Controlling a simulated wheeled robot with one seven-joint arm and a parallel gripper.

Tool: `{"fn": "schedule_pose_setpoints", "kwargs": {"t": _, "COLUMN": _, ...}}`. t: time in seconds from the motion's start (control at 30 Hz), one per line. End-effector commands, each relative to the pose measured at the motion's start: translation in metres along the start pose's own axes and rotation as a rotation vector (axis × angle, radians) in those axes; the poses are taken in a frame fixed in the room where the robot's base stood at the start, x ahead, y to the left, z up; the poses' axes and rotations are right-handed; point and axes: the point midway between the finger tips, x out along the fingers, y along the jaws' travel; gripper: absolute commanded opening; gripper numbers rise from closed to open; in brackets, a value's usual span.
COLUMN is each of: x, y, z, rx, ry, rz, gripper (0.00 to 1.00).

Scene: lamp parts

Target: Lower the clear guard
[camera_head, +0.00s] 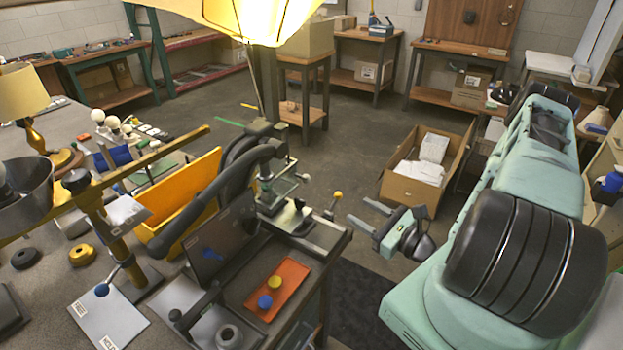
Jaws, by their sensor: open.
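A bench machine (268,150) with a dark wheel and a thick black curved bar stands near the middle of the view. A small see-through panel in a pale frame (288,188) is on its far right side and looks like the clear guard. Its exact tilt is hard to tell. A lever with a yellow ball (338,195) stands at the machine's right. My gripper (358,209) is open and empty, its two fingers pointing left toward the machine. It is to the right of the panel and apart from it.
An orange mat (292,275) with a yellow and a blue knob lies on the near bench. A yellow bin (190,205) stands left of the machine. A cardboard box (398,185) is on the floor behind my gripper. A glowing lamp shade (250,18) hangs above.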

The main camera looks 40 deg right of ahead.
Motion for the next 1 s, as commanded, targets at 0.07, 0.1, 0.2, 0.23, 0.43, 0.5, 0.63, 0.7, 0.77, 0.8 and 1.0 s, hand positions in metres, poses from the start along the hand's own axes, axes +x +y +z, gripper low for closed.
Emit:
{"fn": "schedule_pose_setpoints", "kwargs": {"t": 0.07, "x": 0.007, "y": 0.001, "z": -0.002, "rx": 0.000, "ry": -0.002, "rz": 0.003, "gripper": 0.45}}
{"fn": "schedule_pose_setpoints", "kwargs": {"t": 0.1, "x": 0.012, "y": 0.001, "z": -0.002, "rx": -0.001, "ry": -0.003, "rz": 0.003, "gripper": 0.45}}
{"fn": "schedule_pose_setpoints", "kwargs": {"t": 0.2, "x": 0.030, "y": 0.002, "z": -0.002, "rx": -0.002, "ry": -0.005, "rz": 0.004, "gripper": 0.45}}
{"fn": "schedule_pose_setpoints", "kwargs": {"t": 0.23, "x": 0.036, "y": 0.001, "z": 0.000, "rx": -0.003, "ry": -0.005, "rz": 0.005, "gripper": 0.45}}
{"fn": "schedule_pose_setpoints", "kwargs": {"t": 0.43, "x": 0.078, "y": 0.000, "z": 0.004, "rx": -0.004, "ry": -0.004, "rz": 0.005, "gripper": 0.45}}
{"fn": "schedule_pose_setpoints", "kwargs": {"t": 0.5, "x": 0.093, "y": 0.001, "z": 0.004, "rx": -0.004, "ry": -0.003, "rz": 0.004, "gripper": 0.45}}
{"fn": "schedule_pose_setpoints", "kwargs": {"t": 0.63, "x": 0.120, "y": 0.001, "z": 0.004, "rx": -0.004, "ry": -0.004, "rz": 0.003, "gripper": 0.45}}
{"fn": "schedule_pose_setpoints", "kwargs": {"t": 0.7, "x": 0.133, "y": 0.001, "z": 0.004, "rx": -0.004, "ry": -0.003, "rz": 0.004, "gripper": 0.45}}
{"fn": "schedule_pose_setpoints", "kwargs": {"t": 0.77, "x": 0.143, "y": 0.001, "z": 0.003, "rx": -0.004, "ry": -0.002, "rz": 0.002, "gripper": 0.45}}
{"fn": "schedule_pose_setpoints", "kwargs": {"t": 0.8, "x": 0.149, "y": 0.001, "z": 0.003, "rx": -0.004, "ry": -0.002, "rz": 0.003, "gripper": 0.45}}
{"fn": "schedule_pose_setpoints", "kwargs": {"t": 1.0, "x": 0.168, "y": 0.000, "z": 0.001, "rx": -0.003, "ry": -0.001, "rz": 0.001, "gripper": 0.45}}
